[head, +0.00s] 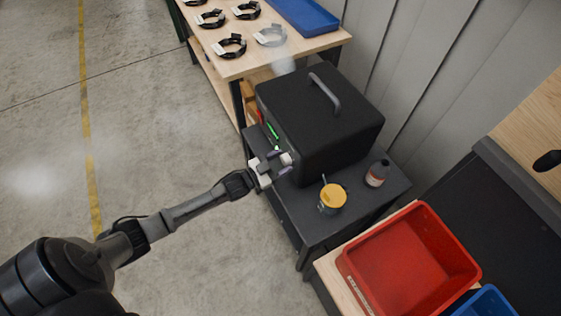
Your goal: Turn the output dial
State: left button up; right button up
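A black box-shaped machine (335,125) with a grey top handle (324,92) stands on a dark cart (318,222). A lit green display (272,131) is on its left-facing front. A small pale knob, likely the output dial (287,158), shows at the lower part of that front. My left gripper (280,163) is right at this knob, with its fingers close around or against it. The view is too small to tell whether the fingers grip it. The dial's markings are hidden. My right gripper is not in view.
A yellow-topped container (332,198) and a small dark bottle (377,173) stand on the cart beside the machine. A red tote (415,262) and a blue bin (487,303) are at the lower right. A wooden table (240,65) holds several dark straps and a blue tray (303,16). The floor at left is clear.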

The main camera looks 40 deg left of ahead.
pick_arm(q)
jog(key=shift+o, duration=0.9)
jog(key=shift+s, duration=0.15)
jog(key=p+v, duration=0.3)
jog(key=v, duration=1)
jog(key=shift+s+a, duration=0.15)
jog(key=shift+s, duration=0.1)
